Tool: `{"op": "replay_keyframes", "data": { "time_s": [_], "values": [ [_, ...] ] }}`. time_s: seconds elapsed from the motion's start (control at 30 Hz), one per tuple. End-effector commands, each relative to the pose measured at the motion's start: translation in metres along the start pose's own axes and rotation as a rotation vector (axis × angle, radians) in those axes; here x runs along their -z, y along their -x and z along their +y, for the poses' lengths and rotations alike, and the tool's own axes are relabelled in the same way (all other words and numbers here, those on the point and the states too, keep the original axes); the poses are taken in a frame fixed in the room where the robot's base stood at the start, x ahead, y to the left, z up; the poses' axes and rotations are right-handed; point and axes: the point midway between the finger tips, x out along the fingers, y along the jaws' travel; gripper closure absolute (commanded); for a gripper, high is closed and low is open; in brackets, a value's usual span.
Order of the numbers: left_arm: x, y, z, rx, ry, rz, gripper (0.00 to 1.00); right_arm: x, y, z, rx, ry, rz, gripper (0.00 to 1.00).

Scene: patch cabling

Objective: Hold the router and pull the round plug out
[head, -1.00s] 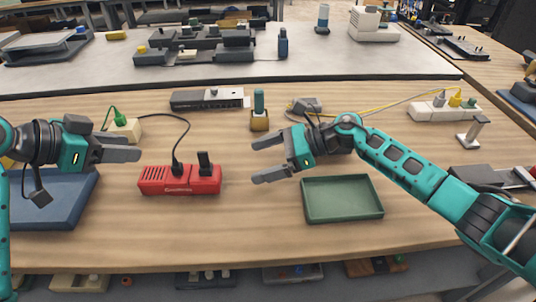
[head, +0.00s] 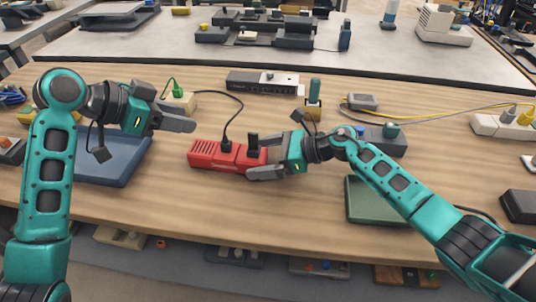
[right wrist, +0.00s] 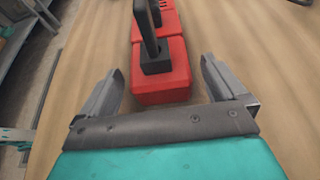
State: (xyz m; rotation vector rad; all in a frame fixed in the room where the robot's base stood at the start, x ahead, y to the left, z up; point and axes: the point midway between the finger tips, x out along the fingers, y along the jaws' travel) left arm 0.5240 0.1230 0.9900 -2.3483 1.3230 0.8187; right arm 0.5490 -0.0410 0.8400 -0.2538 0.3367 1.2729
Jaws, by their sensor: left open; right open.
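The red router (head: 204,154) lies on the wooden table, left of centre. A black plug with a cable (head: 227,145) stands upright in its top; its round shape is too small to confirm. A taller black block (head: 253,145) stands in the router's right part. My right gripper (head: 258,158) is open at the router's right end. In the right wrist view its fingers (right wrist: 162,68) lie on either side of the router's near red end (right wrist: 160,90), with gaps showing. My left gripper (head: 188,117) is open and empty, behind and left of the router, apart from it.
The black cable runs back to a pale box with a green plug (head: 176,98). A blue tray (head: 112,160) lies under the left arm. A green tray (head: 368,200) lies right of the router. A grey device (head: 262,82) stands behind. Table in front of the router is clear.

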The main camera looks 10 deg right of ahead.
Motion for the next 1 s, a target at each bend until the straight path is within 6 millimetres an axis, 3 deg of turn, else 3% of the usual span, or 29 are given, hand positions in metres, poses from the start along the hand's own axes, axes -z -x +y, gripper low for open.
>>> {"op": "replay_keyframes", "data": {
  "time_s": [0.1,0.83,0.87,1.0],
  "values": [
    [0.0000,0.0000,0.0000,0.000,0.000,0.000,0.57,-0.0001,0.0002,-0.0001,0.000,0.000,0.000,0.02],
    [0.0000,0.0000,0.0000,0.000,0.000,0.000,0.57,0.0002,0.0007,-0.0001,0.000,-0.001,0.000,0.72],
    [0.0000,0.0000,0.0000,0.000,0.000,0.000,0.57,0.0002,0.0007,-0.0001,0.000,-0.001,0.000,0.31],
    [0.0000,0.0000,0.0000,0.000,0.000,0.000,0.57,0.0002,0.0007,-0.0001,0.000,-0.001,0.000,0.44]
  ]
}}
